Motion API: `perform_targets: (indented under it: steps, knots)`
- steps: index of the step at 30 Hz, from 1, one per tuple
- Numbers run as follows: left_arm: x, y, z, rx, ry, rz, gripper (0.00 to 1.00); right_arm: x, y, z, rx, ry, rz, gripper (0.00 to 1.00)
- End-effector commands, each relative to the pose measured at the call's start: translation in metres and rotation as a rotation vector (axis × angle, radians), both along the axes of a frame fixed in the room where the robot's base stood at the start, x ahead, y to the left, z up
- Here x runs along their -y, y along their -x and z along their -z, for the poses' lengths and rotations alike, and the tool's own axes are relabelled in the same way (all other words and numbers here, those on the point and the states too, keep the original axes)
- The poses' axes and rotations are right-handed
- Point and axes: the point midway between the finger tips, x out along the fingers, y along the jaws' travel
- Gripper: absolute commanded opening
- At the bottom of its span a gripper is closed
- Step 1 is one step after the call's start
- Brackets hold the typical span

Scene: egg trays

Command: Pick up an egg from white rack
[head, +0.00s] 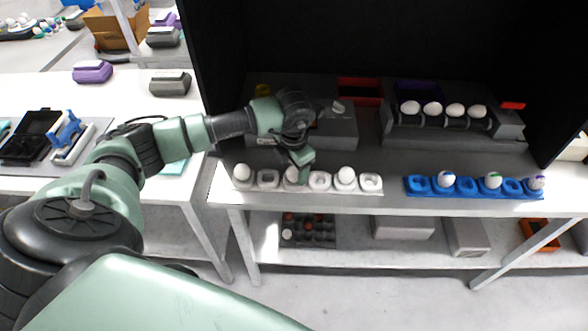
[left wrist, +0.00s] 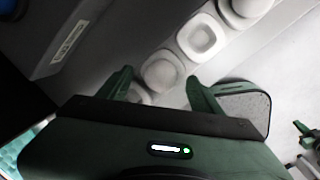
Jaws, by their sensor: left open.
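The white rack (head: 320,182) lies along the front of the grey shelf in the head view. It holds white eggs at its left end (head: 242,171), near its middle (head: 290,174) and towards its right (head: 345,174), with empty cups between. My left gripper (head: 302,168) points down over the middle egg and partly hides it. In the left wrist view, the open left fingers (left wrist: 160,76) stand on either side of a rounded pale shape, apparently that egg (left wrist: 160,71). Contact cannot be told. An empty square cup (left wrist: 201,37) lies just beyond. My right gripper is not in view.
A blue rack (head: 466,187) with several marked eggs lies to the right. A dark holder (head: 440,123) with several white eggs stands behind it. A grey box (head: 338,126) stands behind the white rack. Dark panels enclose the shelf's back and sides.

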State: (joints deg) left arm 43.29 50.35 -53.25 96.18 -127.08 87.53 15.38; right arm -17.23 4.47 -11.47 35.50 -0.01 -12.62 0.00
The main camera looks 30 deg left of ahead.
Motion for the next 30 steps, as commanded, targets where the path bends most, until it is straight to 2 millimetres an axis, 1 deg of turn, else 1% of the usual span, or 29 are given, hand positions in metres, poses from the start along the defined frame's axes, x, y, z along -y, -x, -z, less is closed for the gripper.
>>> perform_targets:
  steps: [1, 4, 11, 12, 14, 15, 16, 26, 30]
  knots:
    - [0.000, 0.000, 0.006, -0.003, 0.001, 0.000, 0.65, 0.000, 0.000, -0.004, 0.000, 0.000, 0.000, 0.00]
    - [0.000, -0.002, 0.014, -0.001, 0.002, 0.000, 0.65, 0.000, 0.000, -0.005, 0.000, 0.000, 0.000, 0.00]
    - [0.000, -0.003, 0.017, 0.002, 0.002, 0.002, 0.65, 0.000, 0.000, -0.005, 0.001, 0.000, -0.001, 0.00]
    - [0.000, -0.003, 0.017, 0.001, 0.001, 0.001, 0.60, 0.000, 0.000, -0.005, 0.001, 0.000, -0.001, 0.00]
    - [0.000, -0.003, 0.016, 0.001, 0.001, 0.001, 0.43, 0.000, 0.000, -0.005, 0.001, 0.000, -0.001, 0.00]
    - [0.000, -0.003, 0.016, 0.001, 0.002, 0.001, 0.32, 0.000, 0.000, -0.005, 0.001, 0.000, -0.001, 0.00]
    - [0.000, -0.003, 0.016, 0.001, 0.002, 0.001, 0.28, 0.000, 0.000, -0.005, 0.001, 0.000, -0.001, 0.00]
    - [0.000, -0.003, 0.015, 0.002, 0.002, 0.002, 0.28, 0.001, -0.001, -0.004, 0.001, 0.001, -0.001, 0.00]
    - [-0.001, -0.003, 0.010, 0.003, 0.002, 0.001, 0.28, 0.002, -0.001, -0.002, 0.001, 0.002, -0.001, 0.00]
